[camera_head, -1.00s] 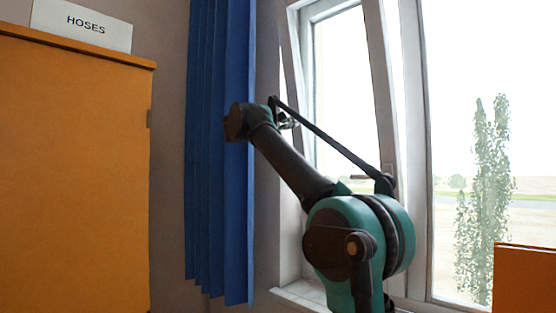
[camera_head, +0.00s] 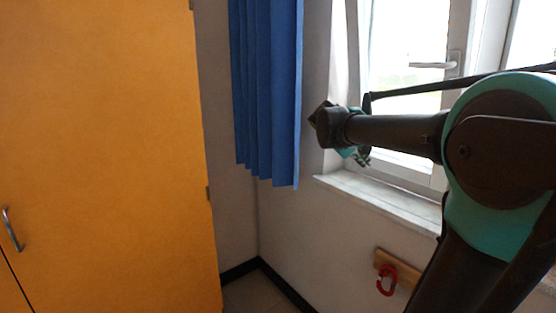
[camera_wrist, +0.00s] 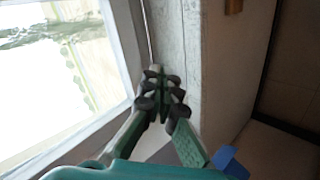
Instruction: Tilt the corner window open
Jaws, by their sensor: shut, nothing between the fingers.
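The corner window (camera_head: 405,50) has a white sash and stands at the upper right of the head view. A slanted gap shows along the sash's left side, wider toward the top, so the sash appears tipped inward. Its handle (camera_head: 435,65) lies level, pointing left. My gripper (camera_head: 361,157) is in front of the window's lower left, above the sill, partly hidden behind my wrist. In the wrist view my gripper (camera_wrist: 160,92) is shut and empty, with the window pane (camera_wrist: 65,65) to its left. The handle is not in the wrist view.
A blue curtain (camera_head: 268,90) hangs left of the window. An orange cabinet (camera_head: 100,150) fills the left side. A white sill (camera_head: 385,200) runs under the window, and a red hook (camera_head: 387,281) on a wooden block is on the wall below.

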